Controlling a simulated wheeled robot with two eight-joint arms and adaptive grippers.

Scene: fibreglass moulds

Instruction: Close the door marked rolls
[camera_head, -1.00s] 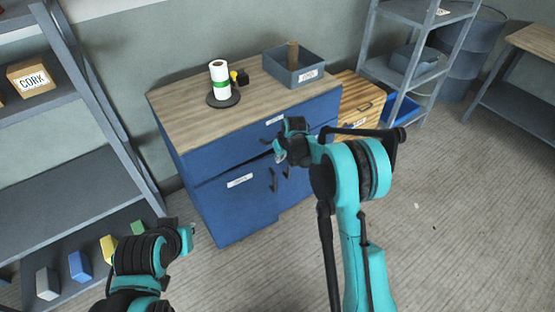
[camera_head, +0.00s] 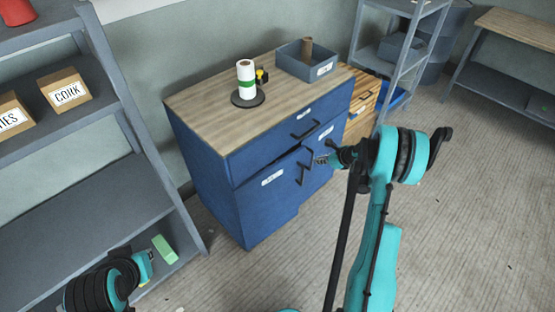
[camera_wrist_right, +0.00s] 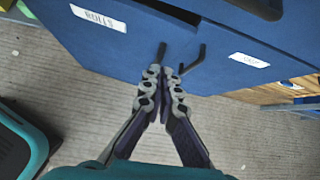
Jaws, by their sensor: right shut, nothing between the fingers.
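The blue cabinet has two lower doors. The door marked rolls (camera_wrist_right: 85,25) is the left one, and it also shows in the head view (camera_head: 262,200). A dark wedge along its top edge suggests it stands slightly ajar. Its dark bar handle (camera_wrist_right: 160,53) is at its right edge. My right gripper (camera_wrist_right: 163,72) is shut and empty, its tips close to the handles; contact cannot be told. In the head view my right gripper (camera_head: 322,160) is in front of the right door (camera_head: 322,172). My left gripper (camera_head: 147,265) is low at the left, its fingers unclear.
A drawer (camera_head: 270,142) sits above the doors. On the cabinet top are a roll on a stand (camera_head: 246,80) and a grey bin (camera_head: 300,65). A grey shelf (camera_head: 85,220) stands left, another rack (camera_head: 385,60) right. Floor in front is clear.

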